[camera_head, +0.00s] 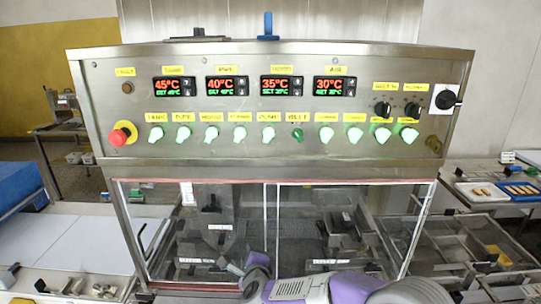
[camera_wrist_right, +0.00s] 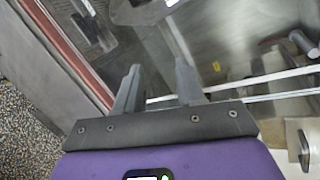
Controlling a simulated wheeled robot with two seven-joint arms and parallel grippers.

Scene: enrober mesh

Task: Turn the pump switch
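The steel control panel (camera_head: 300,160) fills the middle of the head view. A row of green switches runs along it under yellow labels; the small lettering is hard to read. Most switches look bright green and tilted; one right of the middle (camera_head: 297,134) is darker and more upright. My right gripper (camera_head: 232,267) is low in front of the clear window, well below the switches. In the wrist view its two grey fingers (camera_wrist_right: 157,88) are apart with nothing between them. My left gripper is out of view.
A red emergency button (camera_head: 122,134) sits at the panel's left. Red and green displays (camera_head: 227,86) line the upper panel. Two black knobs (camera_head: 397,109) and a black rotary switch (camera_head: 446,99) are at the right. Below is a clear window (camera_head: 330,225) with a reddish top edge.

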